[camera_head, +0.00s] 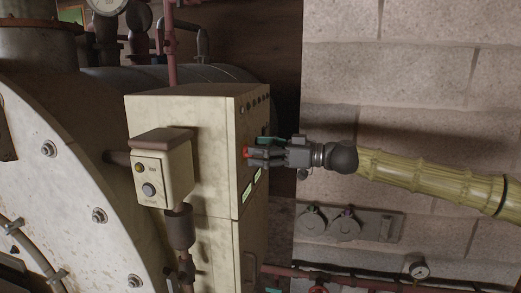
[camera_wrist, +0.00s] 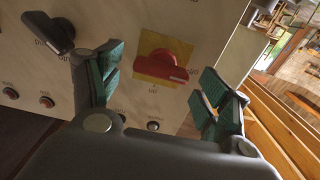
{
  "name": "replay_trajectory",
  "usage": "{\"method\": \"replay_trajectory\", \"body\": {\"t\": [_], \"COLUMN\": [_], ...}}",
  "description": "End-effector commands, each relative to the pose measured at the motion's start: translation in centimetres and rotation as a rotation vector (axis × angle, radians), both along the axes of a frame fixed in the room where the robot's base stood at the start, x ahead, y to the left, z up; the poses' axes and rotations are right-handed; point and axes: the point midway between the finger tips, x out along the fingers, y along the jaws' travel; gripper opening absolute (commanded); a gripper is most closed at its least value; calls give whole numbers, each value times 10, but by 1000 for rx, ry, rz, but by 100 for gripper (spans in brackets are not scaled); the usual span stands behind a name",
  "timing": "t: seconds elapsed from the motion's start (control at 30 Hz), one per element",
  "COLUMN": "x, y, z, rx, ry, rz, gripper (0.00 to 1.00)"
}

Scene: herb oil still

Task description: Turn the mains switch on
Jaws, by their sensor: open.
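A red rotary switch handle (camera_wrist: 163,66) on a yellow plate (camera_wrist: 148,44) shows in the wrist view, on the face of a cream cabinet (camera_wrist: 190,20). I take it for the mains switch. A mark below it is too blurred to read for certain. My gripper (camera_wrist: 160,95) is open, its green-padded fingers on either side of the handle in the picture, with no visible contact. In the head view my gripper (camera_head: 262,152) is at the right-hand face of the cabinet (camera_head: 182,105), and a small red part (camera_head: 247,152) shows at its tip.
A black handle (camera_wrist: 50,32) and several small buttons (camera_wrist: 47,101) sit on the same panel, left of the red switch. A block wall (camera_head: 400,80) stands to the right, with a grey plate (camera_head: 375,225) bearing round fittings.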

Motion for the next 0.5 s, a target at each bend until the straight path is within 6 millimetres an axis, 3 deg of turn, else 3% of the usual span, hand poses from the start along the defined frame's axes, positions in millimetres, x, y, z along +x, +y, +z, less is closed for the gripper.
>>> {"method": "replay_trajectory", "body": {"t": [0.1, 0.33, 0.5], "x": [0, 0, 0], "y": [0, -1, -1], "z": [0, 0, 0], "rx": [0, 0, 1], "ry": [0, 0, 2], "rz": [0, 0, -1], "gripper": [73, 31, 31]}}
